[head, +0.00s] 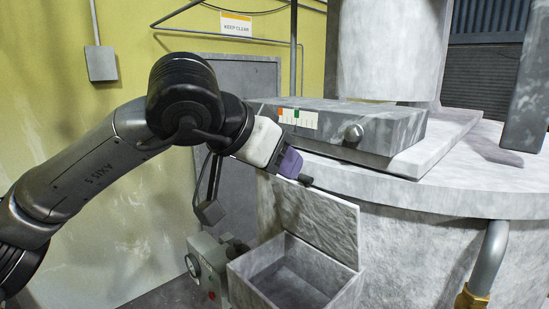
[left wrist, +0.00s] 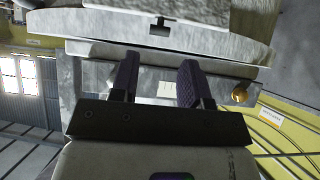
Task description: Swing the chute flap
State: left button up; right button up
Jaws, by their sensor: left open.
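The chute flap, as far as I can tell, is the rough grey panel (head: 318,222) standing upright at the back of an open grey box (head: 290,278) on the front of the round press body. My left gripper (head: 304,181) reaches in from the left with purple fingers at the flap's upper edge. I cannot tell whether it touches the flap. In the left wrist view the left gripper (left wrist: 157,78) shows two parted fingers with nothing held between them. A grey surface with a small dark catch (left wrist: 160,28) lies beyond the fingertips. My right gripper is not in view.
A grey housing (head: 390,130) with a coloured scale and a round knob (head: 353,132) sits above the gripper. A box with a gauge (head: 205,268) stands low at left of the open box. A pipe (head: 488,258) runs down at right.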

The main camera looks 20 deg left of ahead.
aim_at(304, 177)
pick_arm(q)
jog(key=x, duration=0.7)
jog(key=shift+b, duration=0.4)
jog(key=shift+w+d, duration=0.1)
jog(key=shift+c, duration=0.3)
jog(key=c, duration=0.5)
jog(key=shift+o, duration=0.2)
jog(key=shift+s+a+f+b, duration=0.25)
jog(key=shift+s+f+b, duration=0.2)
jog(key=shift+b, duration=0.15)
jog(key=shift+s+a+f+b, duration=0.3)
jog(key=shift+s+b, duration=0.25)
jog(key=shift+s+a+f+b, duration=0.25)
jog(key=shift+s+f+b, duration=0.1)
jog(key=shift+s+b, duration=0.2)
jog(key=shift+s+a+f+b, duration=0.15)
jog(key=shift+s+a+b, duration=0.2)
jog(key=shift+s, duration=0.35)
